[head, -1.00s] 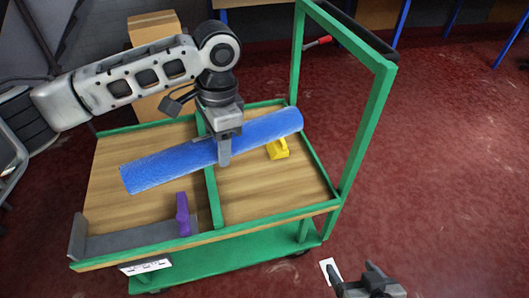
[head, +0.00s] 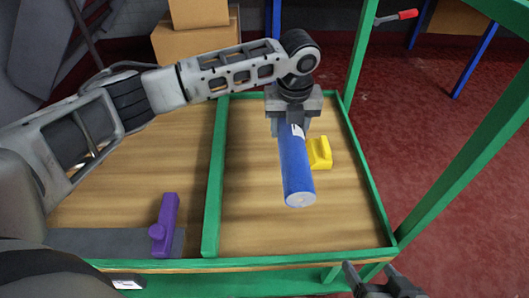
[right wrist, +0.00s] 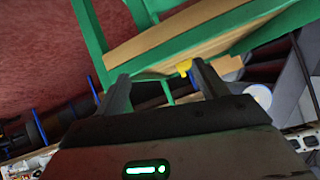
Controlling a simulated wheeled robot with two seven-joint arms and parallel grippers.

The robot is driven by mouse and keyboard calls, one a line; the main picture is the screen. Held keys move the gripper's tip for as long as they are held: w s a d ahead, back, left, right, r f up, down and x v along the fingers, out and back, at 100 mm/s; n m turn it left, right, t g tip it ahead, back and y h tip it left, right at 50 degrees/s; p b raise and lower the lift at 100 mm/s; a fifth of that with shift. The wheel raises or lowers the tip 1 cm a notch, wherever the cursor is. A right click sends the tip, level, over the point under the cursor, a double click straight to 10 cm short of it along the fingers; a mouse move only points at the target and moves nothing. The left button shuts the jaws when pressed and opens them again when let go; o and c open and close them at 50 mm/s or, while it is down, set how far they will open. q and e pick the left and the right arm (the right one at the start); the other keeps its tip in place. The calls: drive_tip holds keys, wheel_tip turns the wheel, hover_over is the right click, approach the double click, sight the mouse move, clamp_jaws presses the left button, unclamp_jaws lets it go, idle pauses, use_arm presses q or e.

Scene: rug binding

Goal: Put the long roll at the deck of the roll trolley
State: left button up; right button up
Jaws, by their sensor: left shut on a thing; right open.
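My left gripper (head: 293,118) is shut on the long blue roll (head: 296,165) near its far end. The roll's pale round end points towards me in the head view. The roll is over the right part of the wooden deck (head: 255,215) of the green roll trolley (head: 213,180); I cannot tell how high above the deck it hangs. My right gripper (head: 370,270) is open and empty by the trolley's near right corner. In the right wrist view its two fingers (right wrist: 162,88) are apart, with the trolley's green and wooden edge (right wrist: 195,33) beyond them.
A yellow block (head: 319,153) stands on the deck just right of the roll. A purple piece (head: 163,226) is on the grey strip (head: 90,241) at the deck's near left. Green posts (head: 465,165) rise at the right side. Cardboard boxes (head: 190,40) stand behind.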

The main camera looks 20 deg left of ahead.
use_arm(q)
drive_tip(key=b, duration=0.2)
approach(249, 159)
drive_tip(key=shift+w+d+f, duration=0.1)
drive_tip(key=shift+w+d, duration=0.1)
drive_tip(key=shift+d, duration=0.25)
drive_tip(key=shift+w+d+f, duration=0.1)
drive_tip(key=shift+w+d, duration=0.05)
drive_tip(key=shift+d, duration=0.3)
drive_tip(key=shift+a+f+b, duration=0.3)
drive_tip(key=shift+a, duration=0.05)
drive_tip(key=shift+a+f, duration=0.2)
drive_tip(key=shift+f, duration=0.05)
drive_tip(key=f, duration=0.1)
drive_tip(key=a+f+b, duration=0.1)
drive_tip(key=shift+a+f+b, duration=0.1)
drive_tip(key=shift+f+b, duration=0.6)
drive_tip(key=shift+f, duration=0.55)
drive_tip(key=shift+r, duration=0.1)
use_arm(e)
drive_tip(key=r+t, duration=0.1)
drive_tip(key=a+r+y, duration=0.1)
drive_tip(key=r+t, duration=0.1)
drive_tip(key=shift+w+a+r+t+y, duration=0.15)
drive_tip(key=shift+a+r+t+y, duration=0.15)
